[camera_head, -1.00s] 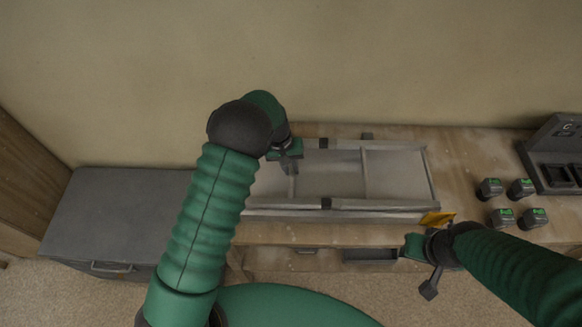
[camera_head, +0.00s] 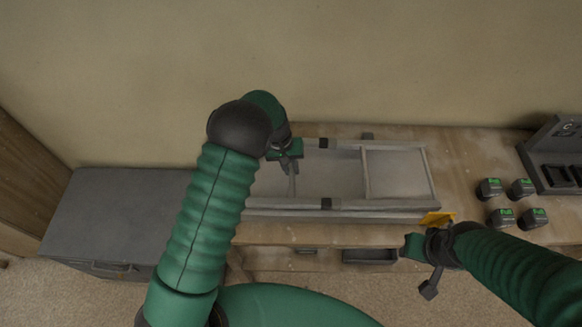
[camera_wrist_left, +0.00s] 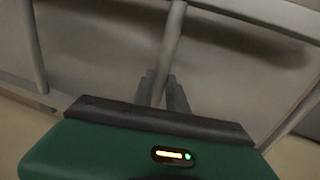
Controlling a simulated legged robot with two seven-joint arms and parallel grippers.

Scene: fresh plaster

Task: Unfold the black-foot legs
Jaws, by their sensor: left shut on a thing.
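A grey folding table (camera_head: 400,172) lies underside up on the wooden workbench, with rails and crossbars on its flat panel. My left gripper (camera_head: 291,166) is over the left part of the table. In the left wrist view its fingers (camera_wrist_left: 164,92) are shut on a grey leg bar (camera_wrist_left: 170,50). My left arm hides the table's left end. My right gripper (camera_head: 424,262) is in front of the bench's near edge, apart from the table; its jaws are unclear.
A yellow piece (camera_head: 437,218) is at the table's near right corner. Several black blocks with green tops (camera_head: 502,218) stand on the bench at right, beside a dark grey unit (camera_head: 556,155). A grey chest (camera_head: 115,215) stands left.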

